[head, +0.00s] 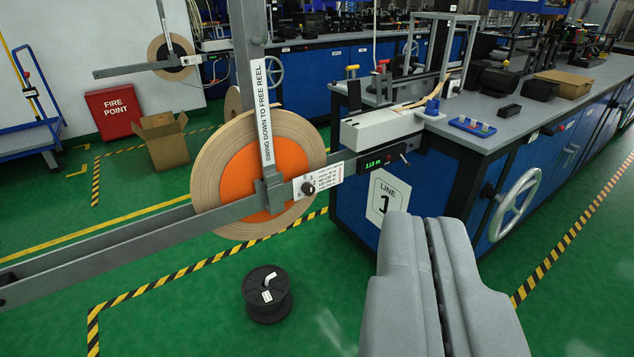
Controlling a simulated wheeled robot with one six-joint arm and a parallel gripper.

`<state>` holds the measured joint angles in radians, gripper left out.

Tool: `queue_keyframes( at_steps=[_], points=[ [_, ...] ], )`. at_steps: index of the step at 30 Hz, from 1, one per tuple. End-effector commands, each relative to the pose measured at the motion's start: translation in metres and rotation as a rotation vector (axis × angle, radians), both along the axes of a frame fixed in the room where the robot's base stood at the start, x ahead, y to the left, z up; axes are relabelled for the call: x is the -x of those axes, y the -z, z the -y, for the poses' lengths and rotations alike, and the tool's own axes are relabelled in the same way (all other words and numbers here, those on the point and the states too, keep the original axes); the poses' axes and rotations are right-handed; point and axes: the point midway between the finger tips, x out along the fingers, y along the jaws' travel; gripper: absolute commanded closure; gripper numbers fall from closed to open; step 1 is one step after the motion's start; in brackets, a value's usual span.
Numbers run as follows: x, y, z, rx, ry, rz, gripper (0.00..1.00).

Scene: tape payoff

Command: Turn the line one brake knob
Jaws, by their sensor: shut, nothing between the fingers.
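The line one brake knob (308,187) is a small dark knob on a white labelled plate. The plate is fixed to the grey payoff arm, just right of the tape reel's orange centre (262,172). My gripper (432,222) is at the lower right, its grey fingers together with nothing between them. In the picture it is to the right of the knob and below it, apart from it. The "LINE 1" sign (388,198) is on the blue bench behind the fingertips.
A grey upright bar (252,70) marked "SWING DOWN TO FREE REEL" stands over the reel. A display box (375,163) is right of the knob. A black spool (266,294) lies on the green floor. A handwheel (515,204) sticks out at right. Floor at lower left is mostly clear.

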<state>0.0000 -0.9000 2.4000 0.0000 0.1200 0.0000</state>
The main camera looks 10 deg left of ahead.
Motion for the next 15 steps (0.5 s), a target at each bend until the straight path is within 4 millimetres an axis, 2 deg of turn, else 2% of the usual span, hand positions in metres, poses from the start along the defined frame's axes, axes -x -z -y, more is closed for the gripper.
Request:
queue_keyframes(
  at_steps=[9, 11, 15],
  points=[
    [0.0, 0.0, 0.0, 0.0, 0.0, 0.0, 1.0],
    [0.0, 0.0, 0.0, 0.0, 0.0, 0.0, 0.9],
    [-0.011, 0.001, 0.002, 0.023, 0.006, 0.002, 0.63]
  ],
)
